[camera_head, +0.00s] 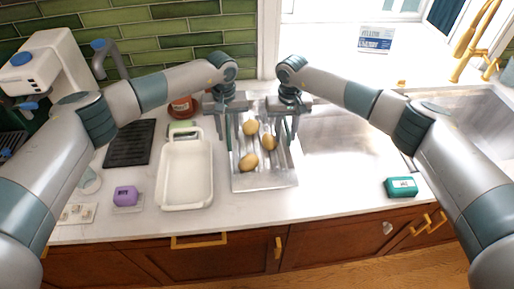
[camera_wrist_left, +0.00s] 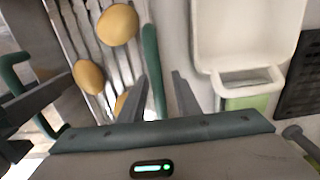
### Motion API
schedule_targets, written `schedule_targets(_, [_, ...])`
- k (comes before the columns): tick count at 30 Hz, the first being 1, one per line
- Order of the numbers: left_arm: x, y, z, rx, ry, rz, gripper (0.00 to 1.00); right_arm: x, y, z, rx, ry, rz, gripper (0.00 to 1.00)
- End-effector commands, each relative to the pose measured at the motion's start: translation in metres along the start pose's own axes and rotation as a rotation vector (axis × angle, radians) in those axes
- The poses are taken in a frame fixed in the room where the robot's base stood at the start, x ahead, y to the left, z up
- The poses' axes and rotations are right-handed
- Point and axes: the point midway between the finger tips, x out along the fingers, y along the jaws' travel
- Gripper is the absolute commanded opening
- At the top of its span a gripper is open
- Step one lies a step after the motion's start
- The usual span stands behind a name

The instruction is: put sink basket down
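The sink basket (camera_head: 265,181) is a grey metal tray with a slatted floor, sitting level at the middle of the counter. Several yellow-brown round items (camera_head: 249,161) lie in it. It has a green handle on each side; the left handle shows in the left wrist view (camera_wrist_left: 153,70). My left gripper (camera_head: 227,132) is at the left handle, its fingers apart on either side of it with a gap. My right gripper (camera_head: 285,132) is at the right handle (camera_wrist_left: 22,75), its fingers also apart. The basket's far end is partly hidden by the grippers.
A white tub (camera_head: 186,205) stands close left of the basket, with a green sponge-like item (camera_head: 182,129) behind it. A black ribbed mat (camera_head: 130,142) and a purple block (camera_head: 125,196) lie further left. The steel sink area (camera_head: 340,150) is clear at right; a teal box (camera_head: 401,187) lies near the front edge.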

Motion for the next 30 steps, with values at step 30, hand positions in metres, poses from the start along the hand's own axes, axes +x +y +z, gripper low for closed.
schedule_targets(30, [-0.078, 0.0, -0.001, 0.0, 0.0, 0.0, 0.3, 0.0, -0.001, 0.0, -0.001, 0.0, -0.001, 0.3])
